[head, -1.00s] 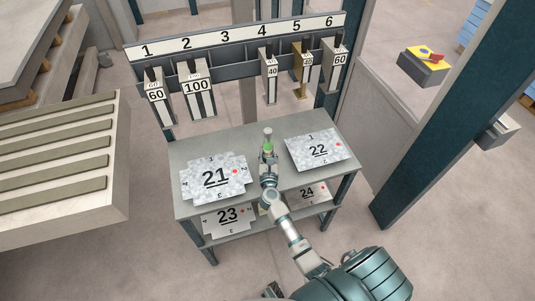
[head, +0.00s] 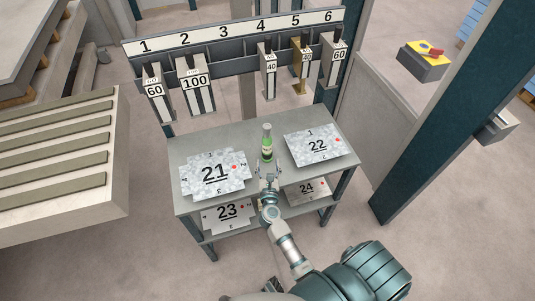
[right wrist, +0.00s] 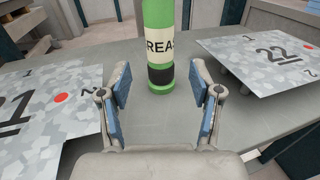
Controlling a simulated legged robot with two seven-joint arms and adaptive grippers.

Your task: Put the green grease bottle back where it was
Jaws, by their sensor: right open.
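The green grease bottle (head: 267,145) stands upright on the grey table top, between the plates marked 21 and 22. In the right wrist view the bottle (right wrist: 160,50) stands just beyond my fingertips, with its lettered label and a dark band near its base. My right gripper (head: 266,165) is open in front of the bottle. In the right wrist view the two blue-padded fingers (right wrist: 163,90) are spread apart with nothing between them. My left gripper is not in view.
Plate 21 (head: 215,174) lies left of the bottle and plate 22 (head: 318,146) lies right, both on the table (head: 189,148). Plates 23 (head: 228,212) and 24 (head: 307,187) lie on the lower shelf. A numbered rack (head: 220,52) with hanging tools stands behind.

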